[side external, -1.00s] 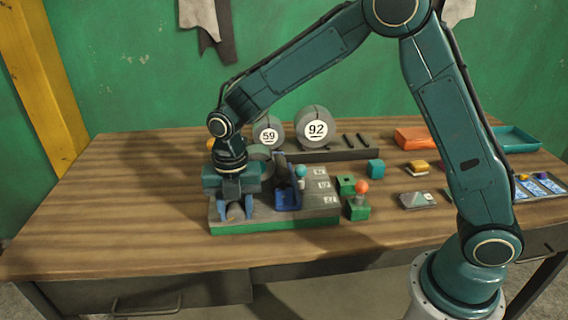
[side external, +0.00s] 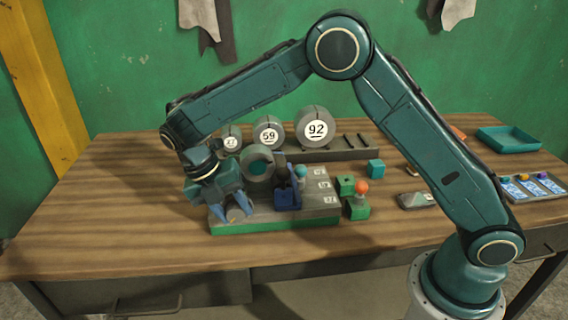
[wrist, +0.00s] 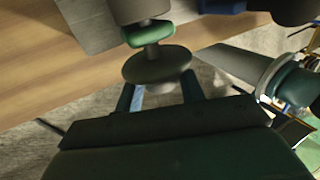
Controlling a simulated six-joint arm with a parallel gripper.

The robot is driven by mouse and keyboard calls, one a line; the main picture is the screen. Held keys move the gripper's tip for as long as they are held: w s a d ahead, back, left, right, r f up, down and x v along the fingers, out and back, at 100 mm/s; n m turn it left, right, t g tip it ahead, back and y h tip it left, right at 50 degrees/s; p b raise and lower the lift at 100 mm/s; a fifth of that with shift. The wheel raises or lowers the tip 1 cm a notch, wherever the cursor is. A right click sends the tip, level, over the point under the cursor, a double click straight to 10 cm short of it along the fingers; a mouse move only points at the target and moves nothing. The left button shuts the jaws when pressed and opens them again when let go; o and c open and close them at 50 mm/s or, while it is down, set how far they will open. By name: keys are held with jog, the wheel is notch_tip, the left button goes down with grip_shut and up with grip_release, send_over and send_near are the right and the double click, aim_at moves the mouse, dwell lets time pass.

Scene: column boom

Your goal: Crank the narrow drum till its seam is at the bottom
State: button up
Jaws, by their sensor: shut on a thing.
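My gripper (side external: 237,216) points down at the left end of a grey and green bench fixture (side external: 275,222), tilted, and is shut on a round grey crank knob. In the wrist view the grey knob (wrist: 158,66) sits at my fingers (wrist: 160,95), with a green collar and a grey cylinder beyond it. A short drum with a teal face (side external: 257,163) stands on the fixture just behind my gripper. I take it for the narrow drum; its seam cannot be made out. A blue bracket (side external: 288,196) stands to its right.
A rack behind holds grey slotted cylinders marked 59 (side external: 268,133) and 92 (side external: 316,128), and a smaller one (side external: 230,139). The table's front left is clear.

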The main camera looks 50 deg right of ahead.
dwell(0.6)
jog(key=o, duration=1)
jog(key=shift+d+t+y, duration=0.1)
jog(key=shift+t+y, duration=0.3)
jog(key=shift+s+d+r+t+y, duration=0.1)
jog(key=shift+s+t+y, duration=0.05)
jog(key=shift+t+y, duration=0.65)
jog(key=shift+s+d+t+y, duration=0.1)
jog(key=shift+s+t+y, duration=0.05)
jog(key=shift+t+y, duration=0.65)
notch_tip(320, 180, up, 13)
jog(key=shift+s+d+r+m+t, duration=0.6)
jog(key=shift+s+d+r+m, duration=0.9)
jog(key=shift+s+m, duration=1.8)
jog(key=shift+s+d+r+m+t, duration=0.65)
jog(key=shift+s+d+m, duration=1.6)
jog(key=shift+s+m, duration=1.05)
jog(key=shift+s+d+r+m+t, duration=0.55)
jog(key=shift+s+d+r+m, duration=0.95)
jog(key=shift+s+m, duration=1.75)
